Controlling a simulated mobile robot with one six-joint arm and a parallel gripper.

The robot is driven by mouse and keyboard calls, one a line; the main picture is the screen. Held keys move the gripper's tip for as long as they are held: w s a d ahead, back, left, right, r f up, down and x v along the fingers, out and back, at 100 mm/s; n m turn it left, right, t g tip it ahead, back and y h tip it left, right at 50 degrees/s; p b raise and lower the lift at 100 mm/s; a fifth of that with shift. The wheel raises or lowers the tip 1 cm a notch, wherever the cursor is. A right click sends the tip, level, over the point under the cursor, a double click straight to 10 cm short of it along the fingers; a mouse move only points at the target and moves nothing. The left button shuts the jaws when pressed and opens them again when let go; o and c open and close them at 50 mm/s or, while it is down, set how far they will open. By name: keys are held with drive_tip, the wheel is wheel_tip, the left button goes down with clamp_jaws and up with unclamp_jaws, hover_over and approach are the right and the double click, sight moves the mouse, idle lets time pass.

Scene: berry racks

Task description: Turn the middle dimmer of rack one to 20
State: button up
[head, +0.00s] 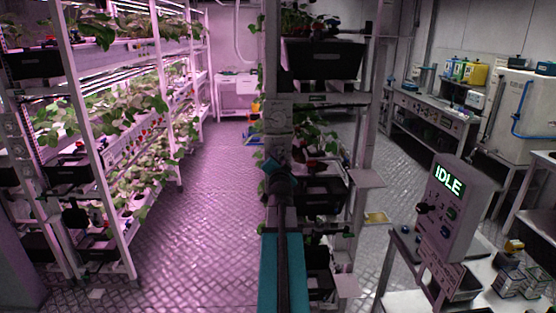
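A grey panel with a round dial (278,118) is on the upright of the centre rack (300,100). Another grey panel with small round parts (17,124) is on the end upright of the left rack (100,150). I cannot read a rack number or a dimmer value on either, nor tell which is the middle dimmer of rack one. My arm rises along the centre of the view. Its dark end, my gripper (270,163), appears below the dial panel in the picture. Its fingers are too small and dark to make out, and contact cannot be told.
Strawberry plants and black bins (320,60) fill the racks. A control box reading IDLE (455,205) stands on a bench at the right. A white tank (520,115) and a workbench (435,115) stand behind. The patterned floor (205,215) is clear between the racks.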

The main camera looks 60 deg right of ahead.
drive_tip(key=shift+f+n+b, duration=0.15)
drive_tip(key=shift+n+b, duration=0.35)
drive_tip(key=shift+b, duration=0.65)
drive_tip(key=n+b, duration=0.8)
drive_tip(key=b, duration=0.4)
drive_tip(key=shift+s+d+n+b, duration=0.1)
drive_tip(key=shift+s+n+b, duration=0.05)
drive_tip(key=shift+n+b, duration=0.15)
drive_tip(key=n+b, duration=0.4)
drive_tip(key=b, duration=0.1)
drive_tip(key=shift+n+t, duration=0.3)
drive_tip(key=shift+n, duration=0.1)
drive_tip(key=n+b, duration=0.6)
drive_tip(key=shift+s+d+n, duration=0.1)
drive_tip(key=shift+n, duration=0.3)
drive_tip(key=n+b, duration=0.1)
drive_tip(key=n, duration=0.1)
drive_tip(key=n+b, duration=0.1)
drive_tip(key=n, duration=0.1)
drive_tip(key=n+b, duration=0.2)
drive_tip(key=shift+r, duration=0.35)
